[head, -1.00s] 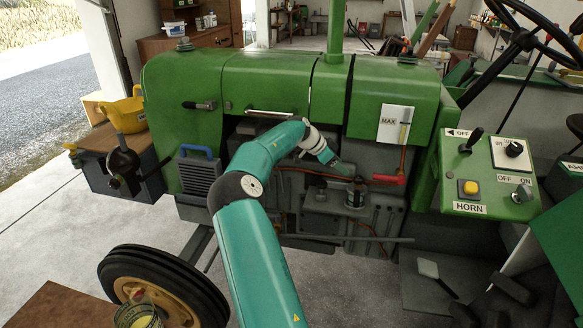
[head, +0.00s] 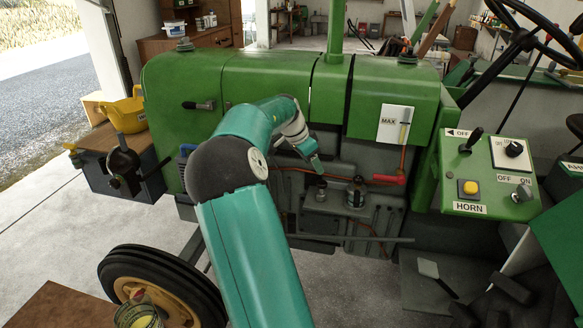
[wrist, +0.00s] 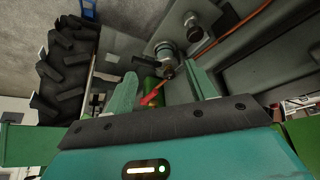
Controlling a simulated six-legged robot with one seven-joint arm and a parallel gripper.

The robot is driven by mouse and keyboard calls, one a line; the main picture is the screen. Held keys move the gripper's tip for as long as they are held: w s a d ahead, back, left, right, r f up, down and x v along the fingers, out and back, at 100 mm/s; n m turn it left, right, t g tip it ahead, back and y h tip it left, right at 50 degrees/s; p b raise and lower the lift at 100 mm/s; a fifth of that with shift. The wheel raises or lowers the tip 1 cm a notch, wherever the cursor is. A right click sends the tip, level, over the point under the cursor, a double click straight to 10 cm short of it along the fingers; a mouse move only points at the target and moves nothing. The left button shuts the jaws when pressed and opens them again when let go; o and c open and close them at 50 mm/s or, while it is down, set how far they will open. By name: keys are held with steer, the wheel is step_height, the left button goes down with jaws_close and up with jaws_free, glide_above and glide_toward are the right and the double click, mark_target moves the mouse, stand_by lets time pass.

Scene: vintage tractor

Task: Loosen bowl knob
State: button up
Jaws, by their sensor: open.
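Two small fittings stand on a grey ledge on the tractor's side in the head view. The right one (head: 357,192) is a dark-topped cylinder and the left one (head: 320,189) is smaller. I cannot tell for sure which carries the bowl knob. My gripper (head: 316,165) is just above the left fitting. In the wrist view my gripper (wrist: 162,88) has its two green fingers apart, with nothing clearly held. A metal cylindrical fitting (wrist: 165,50) with a brass-coloured tip lies beyond the gap between them. Another metal fitting (wrist: 193,26) is beside it.
The green hood (head: 270,85) overhangs the engine side. A green control panel (head: 490,170) juts out at right. The front tyre (head: 165,285) is lower left.

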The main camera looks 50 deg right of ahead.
steer(key=w+a+r+n+t+y, duration=0.1)
steer(key=a+n+t, duration=0.1)
steer(key=a, duration=0.6)
steer(key=shift+r+n, duration=0.3)
steer(key=shift+n, duration=0.1)
steer(key=m+g, duration=0.2)
steer(key=m, duration=0.4)
glide_above(358, 177)
steer(key=w+a, duration=0.3)
steer(key=a, duration=0.2)
steer(key=f, duration=0.1)
steer(key=x, duration=1.4)
steer(key=shift+s+d+r, duration=0.1)
steer(key=shift+d+r, duration=0.05)
steer(key=shift+d, duration=0.05)
steer(key=shift+c, duration=0.2)
steer(key=shift+n, duration=0.3)
steer(key=c, duration=0.9)
